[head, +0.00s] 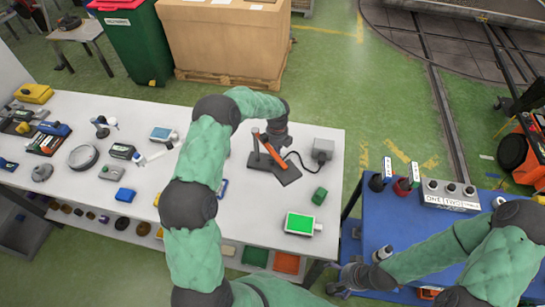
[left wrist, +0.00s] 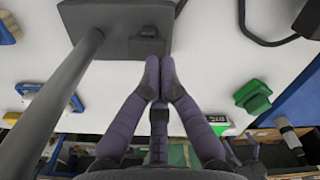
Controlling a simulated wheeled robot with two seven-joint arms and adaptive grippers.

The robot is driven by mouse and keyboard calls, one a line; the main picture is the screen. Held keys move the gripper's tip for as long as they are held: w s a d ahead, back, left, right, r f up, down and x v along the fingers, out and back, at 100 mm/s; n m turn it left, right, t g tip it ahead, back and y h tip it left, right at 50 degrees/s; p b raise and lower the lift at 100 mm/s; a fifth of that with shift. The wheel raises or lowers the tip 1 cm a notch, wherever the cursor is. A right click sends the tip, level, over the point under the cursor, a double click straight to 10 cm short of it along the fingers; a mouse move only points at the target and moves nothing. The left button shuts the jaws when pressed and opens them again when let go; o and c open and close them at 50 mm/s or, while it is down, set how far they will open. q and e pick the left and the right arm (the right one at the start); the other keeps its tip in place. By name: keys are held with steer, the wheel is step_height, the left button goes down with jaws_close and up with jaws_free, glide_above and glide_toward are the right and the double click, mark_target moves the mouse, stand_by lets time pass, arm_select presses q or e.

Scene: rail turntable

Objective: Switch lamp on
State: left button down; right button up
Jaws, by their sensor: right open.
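The lamp shows in the head view as a dark flat base (head: 287,174) with an upright post and an orange part (head: 267,147). A cord runs from it to a grey box (head: 322,150). In the left wrist view, the dark base (left wrist: 100,20) and grey post (left wrist: 62,85) are close. A small raised block (left wrist: 148,33) sits near the base's edge. My left gripper (left wrist: 160,68) is shut and empty, its fingertips together just by that block; contact is unclear. My right gripper (head: 346,280) is open and empty, low over the blue table's left edge.
The white table (head: 225,245) holds a green block (head: 319,195), a green-screened device (head: 299,223) and several tools at left. The blue table (head: 365,235) at right carries a white switch box (head: 450,195). A gap separates the tables.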

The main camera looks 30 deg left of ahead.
arm_select(q)
steer(key=shift+f+b, duration=0.85)
steer(key=shift+f, duration=0.45)
stand_by(0.7)
steer(key=shift+r, duration=0.15)
steer(key=shift+r+p, duration=0.4)
steer(key=shift+r, duration=0.05)
steer(key=shift+r+p, duration=1.5)
steer(key=shift+r, duration=1.45)
